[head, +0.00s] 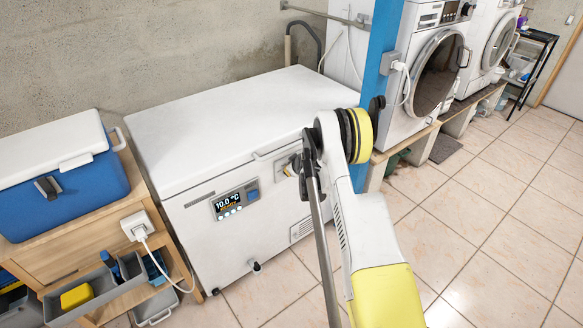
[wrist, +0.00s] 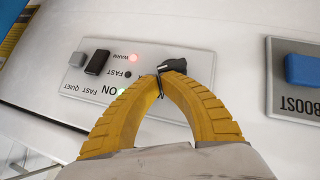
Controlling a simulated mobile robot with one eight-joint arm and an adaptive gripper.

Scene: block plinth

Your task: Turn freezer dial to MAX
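The white chest freezer (head: 215,125) stands against the wall with its lid shut. Its display (head: 228,204) reads 10.0 °C. In the wrist view, a grey control panel (wrist: 68,82) on its front carries a black dial (wrist: 174,65). My gripper (wrist: 161,76) has its yellow fingertips brought together on the dial, with a thin dark piece between them. The fingers hide part of the dial and its scale, so I cannot read its setting or see a MAX mark.
A blue cooler (head: 70,190) stands on a wooden cabinet at left.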

